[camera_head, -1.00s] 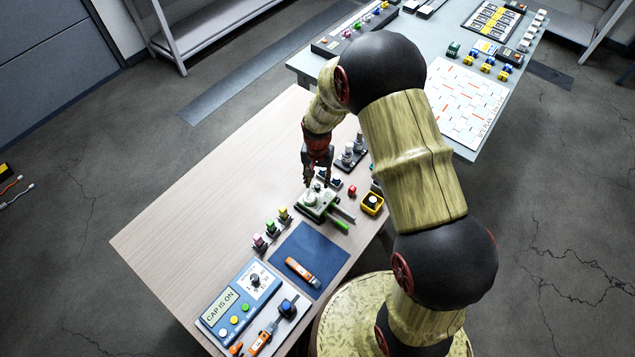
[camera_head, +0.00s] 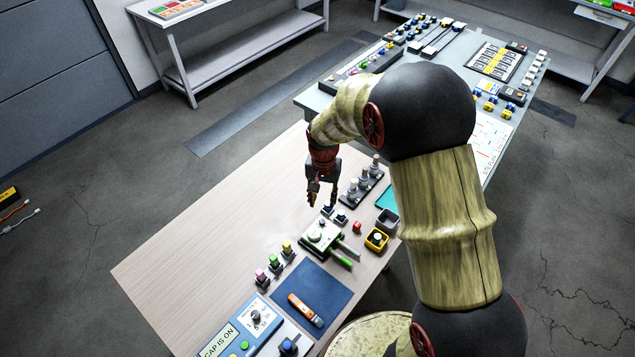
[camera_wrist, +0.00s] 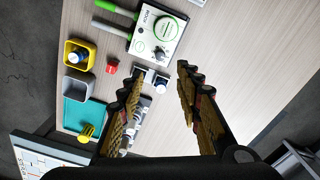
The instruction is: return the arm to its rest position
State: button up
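My arm arches from the lower right over the table's right side.
A blue mat (camera_head: 322,287) holds an orange tool (camera_head: 305,310). The table's left part is bare.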

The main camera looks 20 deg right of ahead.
jog(key=s+r+n+t+b, duration=0.1)
jog(key=s+r+n+t, duration=0.4)
jog(key=s+r, duration=1.9)
notch_tip(320, 180, up, 4)
jog(key=shift+s+f+n+t, duration=0.2)
jog(key=shift+f+n+t, duration=0.1)
jog(key=shift+n, duration=0.3)
jog(key=shift+d, duration=0.1)
